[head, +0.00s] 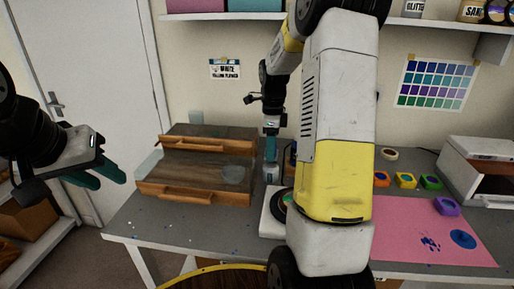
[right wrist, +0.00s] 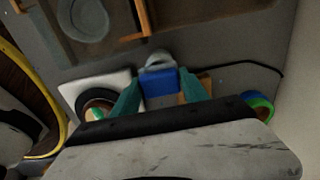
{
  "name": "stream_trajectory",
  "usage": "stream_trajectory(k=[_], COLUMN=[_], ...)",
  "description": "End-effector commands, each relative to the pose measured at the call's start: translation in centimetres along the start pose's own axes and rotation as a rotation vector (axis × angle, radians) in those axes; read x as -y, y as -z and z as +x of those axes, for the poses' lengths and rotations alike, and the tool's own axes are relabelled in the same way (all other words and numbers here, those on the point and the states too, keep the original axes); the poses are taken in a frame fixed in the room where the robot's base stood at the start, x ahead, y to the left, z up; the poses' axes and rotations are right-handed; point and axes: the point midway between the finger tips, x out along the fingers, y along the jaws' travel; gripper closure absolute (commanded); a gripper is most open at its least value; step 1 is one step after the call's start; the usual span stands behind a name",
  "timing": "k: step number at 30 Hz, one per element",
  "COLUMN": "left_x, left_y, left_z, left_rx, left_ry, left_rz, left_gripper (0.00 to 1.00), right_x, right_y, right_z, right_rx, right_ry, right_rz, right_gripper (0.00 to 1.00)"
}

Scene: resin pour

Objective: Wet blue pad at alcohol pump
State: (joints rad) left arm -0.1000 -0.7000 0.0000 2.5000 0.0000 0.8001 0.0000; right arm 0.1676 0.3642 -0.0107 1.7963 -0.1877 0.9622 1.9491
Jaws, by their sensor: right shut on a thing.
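The blue pad (right wrist: 160,82) is between the teal fingers of my right gripper (right wrist: 158,92) in the right wrist view, and the gripper is shut on it. Just beyond the pad, close to it, is a grey-white rounded top (right wrist: 158,59), likely the alcohol pump. I cannot tell whether the two touch. In the head view my right gripper (head: 271,150) points down over the table behind my own arm, right over a pale metallic thing (head: 270,173). The pad is not clear there. My left gripper (head: 97,176) is off the table at the left, empty, with its teal fingers apart.
A wooden tray stand (head: 195,190) is left of the right gripper. A white slab (head: 267,222) with a round dish is in front. A pink mat (head: 430,215) with a blue blot lies right, near several coloured pots (head: 405,181). My right arm hides the table's middle.

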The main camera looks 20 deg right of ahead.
Motion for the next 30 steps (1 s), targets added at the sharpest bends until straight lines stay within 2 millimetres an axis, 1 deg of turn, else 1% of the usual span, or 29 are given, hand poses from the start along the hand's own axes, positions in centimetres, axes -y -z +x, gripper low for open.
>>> stream_trajectory(k=[9, 15, 19, 30], left_x=[0.0, 0.0, 0.0, 0.0], left_y=[0.0, 0.0, 0.0, 0.0], left_z=[0.0, 0.0, 0.0, 0.0], left_rx=[0.0, 0.0, 0.0, 0.0], left_ry=[0.0, 0.0, 0.0, 0.0], left_rz=[0.0, 0.0, 0.0, 0.0], left_gripper=[0.64, 0.64, 0.64, 0.64], right_x=[0.1, 0.0, 0.0, 0.0], right_y=[-0.1, 0.0, 0.0, 0.0], right_z=[-2.6, -4.0, -4.3, -4.3], right_rx=[0.001, 0.001, 0.001, 0.001], right_ry=[0.002, 0.002, 0.001, 0.0], right_rz=[0.0, 0.0, 0.0, 0.0], right_gripper=[0.8, 0.8, 0.8, 0.8])
